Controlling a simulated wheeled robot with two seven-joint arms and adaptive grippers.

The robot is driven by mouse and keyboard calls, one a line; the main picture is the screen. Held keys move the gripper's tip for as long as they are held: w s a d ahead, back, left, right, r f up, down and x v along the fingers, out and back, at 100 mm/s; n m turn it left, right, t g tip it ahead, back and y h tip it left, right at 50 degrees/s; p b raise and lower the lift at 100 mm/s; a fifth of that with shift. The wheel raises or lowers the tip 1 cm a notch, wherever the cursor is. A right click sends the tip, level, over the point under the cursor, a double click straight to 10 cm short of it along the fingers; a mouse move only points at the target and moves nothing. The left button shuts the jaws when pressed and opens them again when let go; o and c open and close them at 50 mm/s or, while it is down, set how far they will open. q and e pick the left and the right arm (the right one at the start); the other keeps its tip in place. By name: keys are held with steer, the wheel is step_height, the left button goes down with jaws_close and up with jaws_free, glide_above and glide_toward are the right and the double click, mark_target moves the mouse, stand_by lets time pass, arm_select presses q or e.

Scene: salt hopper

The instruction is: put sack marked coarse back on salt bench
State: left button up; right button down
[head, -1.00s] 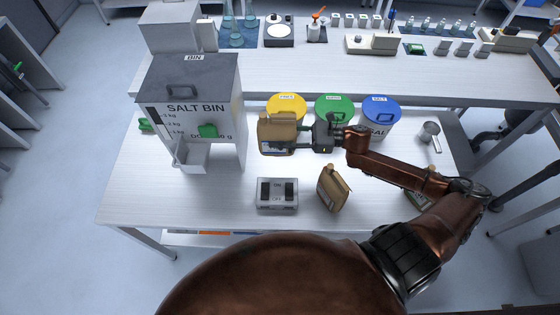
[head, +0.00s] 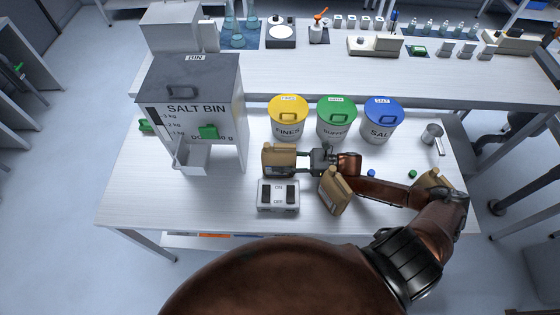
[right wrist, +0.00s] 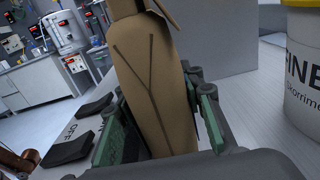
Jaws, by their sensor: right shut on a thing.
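A tan sack (head: 279,161) is upright in my right gripper (head: 302,157), which is shut on it from the right. It is just above or on the white salt bench (head: 235,208); I cannot tell if it touches. In the right wrist view the sack (right wrist: 152,85) stands between the two green finger pads. Its marking is not readable. A second tan sack (head: 335,192) stands tilted right of the switch box, and a third (head: 432,180) is partly hidden behind my right arm. My left gripper is not in view.
The grey salt bin (head: 195,110) stands at left. Yellow (head: 288,120), green (head: 336,120) and blue (head: 381,121) lidded tubs stand behind. A switch box (head: 278,196) is in front of the held sack. A metal scoop (head: 432,135) is at right. The bench's front left is clear.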

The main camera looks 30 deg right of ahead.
steer(key=shift+f, duration=0.15)
steer(key=c, duration=1.3)
jaws_free()
steer(key=shift+r, duration=0.2)
steer(key=v, duration=0.7)
steer(key=shift+s+d+b, duration=0.2)
steer(key=shift+d+b, duration=0.05)
steer(key=shift+b, duration=0.05)
